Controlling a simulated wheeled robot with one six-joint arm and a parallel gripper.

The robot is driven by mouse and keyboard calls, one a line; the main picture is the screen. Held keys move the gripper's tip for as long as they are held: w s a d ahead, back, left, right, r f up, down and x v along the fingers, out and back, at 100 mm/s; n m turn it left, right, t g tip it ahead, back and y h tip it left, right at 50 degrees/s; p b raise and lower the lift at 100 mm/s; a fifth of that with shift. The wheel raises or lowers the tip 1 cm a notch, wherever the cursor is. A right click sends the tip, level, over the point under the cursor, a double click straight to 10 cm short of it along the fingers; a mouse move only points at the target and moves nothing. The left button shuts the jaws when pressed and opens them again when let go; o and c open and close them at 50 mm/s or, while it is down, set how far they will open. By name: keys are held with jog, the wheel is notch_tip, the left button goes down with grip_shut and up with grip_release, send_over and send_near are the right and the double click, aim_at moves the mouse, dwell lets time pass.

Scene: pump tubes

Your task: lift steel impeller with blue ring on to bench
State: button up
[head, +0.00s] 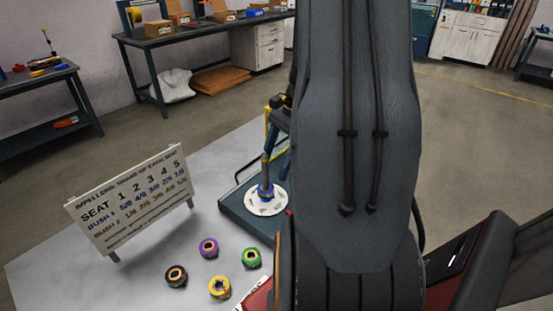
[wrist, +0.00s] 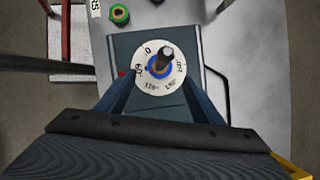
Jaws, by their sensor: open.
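The blue ring (head: 265,191) sits around an upright post (head: 265,168) at the middle of a white dial (head: 279,205) on a blue-grey base. In the wrist view the blue ring (wrist: 159,71) surrounds the post, whose dark top (wrist: 167,54) points toward the camera. I cannot make out steel impeller vanes apart from the post and ring. My gripper (wrist: 160,86) is open, with one finger on each side of the dial and nothing visibly held. In the head view my arm hides most of the gripper and the right part of the base.
Black (head: 176,276), purple (head: 209,248), yellow (head: 220,287) and green (head: 251,258) ringed parts stand on the pale bench (head: 40,268). A white seat chart (head: 130,199) stands at the left. The bench between chart and base is clear.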

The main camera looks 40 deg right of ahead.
aim_at(269, 186)
jog(key=shift+x, duration=3.55)
jog(key=c, duration=1.3)
jog(key=shift+c, duration=0.4)
jog(key=shift+r+p, duration=0.65)
jog(key=shift+p, duration=0.3)
jog(key=shift+r+p, duration=1.85)
jog(key=shift+r, duration=0.25)
notch_tip(269, 186, up, 13)
jog(key=p, duration=1.1)
jog(key=shift+r, duration=0.1)
